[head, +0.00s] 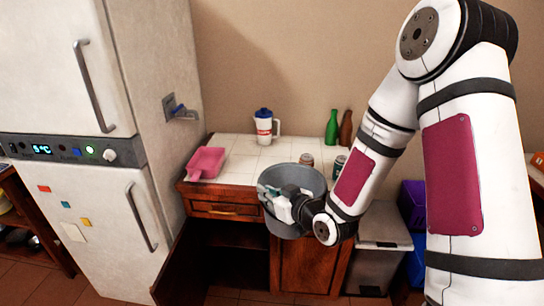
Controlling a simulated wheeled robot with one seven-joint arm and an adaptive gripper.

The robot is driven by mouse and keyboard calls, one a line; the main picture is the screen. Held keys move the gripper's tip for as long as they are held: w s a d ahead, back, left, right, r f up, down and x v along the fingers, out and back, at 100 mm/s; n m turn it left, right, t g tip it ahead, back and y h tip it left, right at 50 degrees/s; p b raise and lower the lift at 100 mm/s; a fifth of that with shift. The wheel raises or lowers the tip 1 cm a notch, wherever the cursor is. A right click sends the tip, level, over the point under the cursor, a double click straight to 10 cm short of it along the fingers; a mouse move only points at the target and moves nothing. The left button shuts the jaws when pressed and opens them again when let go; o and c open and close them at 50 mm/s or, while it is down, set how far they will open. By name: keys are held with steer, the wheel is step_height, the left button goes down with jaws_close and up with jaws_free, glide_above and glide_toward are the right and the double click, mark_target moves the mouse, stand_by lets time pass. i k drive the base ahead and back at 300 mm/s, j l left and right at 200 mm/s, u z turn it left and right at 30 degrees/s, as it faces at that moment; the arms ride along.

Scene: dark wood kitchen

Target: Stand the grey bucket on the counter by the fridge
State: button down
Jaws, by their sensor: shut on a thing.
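The grey bucket (314,178) is in the middle of the head view, in front of the counter's front edge. My gripper (272,199) is at the bucket's near left side and shut on it; the fingertips are partly hidden. The bucket looks roughly upright, and its lower part hangs in front of the cabinet. The counter (240,152) has a white tiled top and stands right of the fridge (75,150).
On the counter are a pink scoop-like container (207,163), a white jug with a blue lid (264,127), a green bottle (331,127), a brown bottle (346,128) and small jars (306,161). A cabinet door (185,262) stands open below. Tiles between scoop and bucket are clear.

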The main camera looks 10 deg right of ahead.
mark_target(254, 169)
steer(key=i+j, duration=0.55)
steer(key=i, duration=0.2)
